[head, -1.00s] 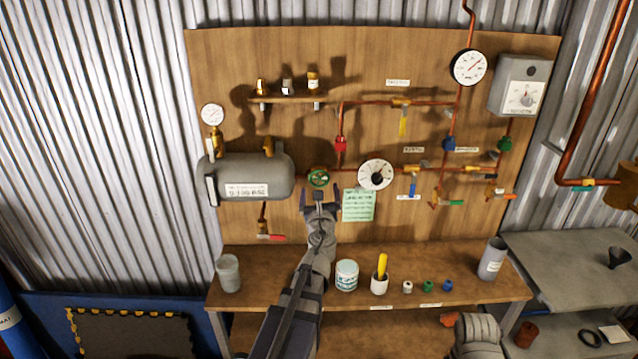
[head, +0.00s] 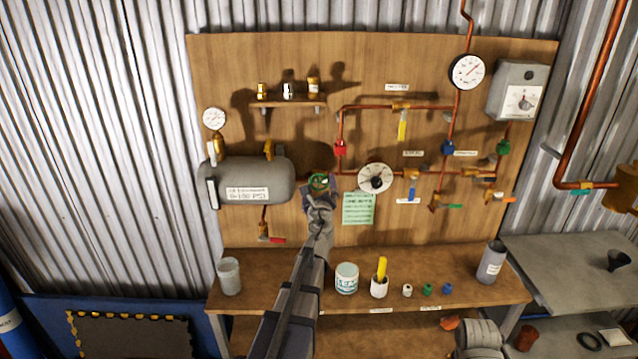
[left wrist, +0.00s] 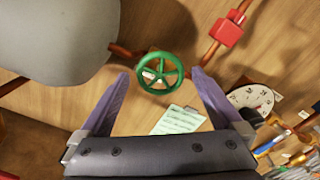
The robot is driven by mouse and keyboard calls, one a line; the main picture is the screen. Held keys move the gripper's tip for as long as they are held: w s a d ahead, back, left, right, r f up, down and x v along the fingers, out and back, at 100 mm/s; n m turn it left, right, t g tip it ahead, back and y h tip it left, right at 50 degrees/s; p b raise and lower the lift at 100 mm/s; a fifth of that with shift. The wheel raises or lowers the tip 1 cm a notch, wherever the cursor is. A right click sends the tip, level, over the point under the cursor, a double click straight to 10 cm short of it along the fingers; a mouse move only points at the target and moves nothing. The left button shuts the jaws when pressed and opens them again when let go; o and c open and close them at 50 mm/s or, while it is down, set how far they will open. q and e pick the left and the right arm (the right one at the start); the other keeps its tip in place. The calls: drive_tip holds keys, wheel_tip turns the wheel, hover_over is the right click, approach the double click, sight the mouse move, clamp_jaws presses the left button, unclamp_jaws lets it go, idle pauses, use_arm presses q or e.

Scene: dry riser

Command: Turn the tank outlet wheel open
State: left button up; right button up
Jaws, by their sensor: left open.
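The green spoked outlet wheel (head: 318,182) sits on the copper pipe just right of the grey tank (head: 262,180). It also shows in the left wrist view (left wrist: 160,73), ahead of the fingers and roughly centred between them. My left gripper (head: 319,191) is at the wheel in the head view, covering its lower edge. In the left wrist view my left gripper (left wrist: 158,88) is open, with its two purple fingers apart on either side below the wheel. I cannot tell whether they touch it.
The bench (head: 320,262) below holds cups and small caps.

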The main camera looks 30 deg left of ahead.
use_arm(q)
drive_tip(key=x, duration=0.3)
drive_tip(key=shift+d, duration=0.1)
drive_tip(key=shift+c, duration=0.4)
drive_tip(key=c, duration=1.1)
drive_tip(key=shift+n, duration=0.3)
drive_tip(key=shift+s+n, duration=0.1)
drive_tip(key=shift+n, duration=3)
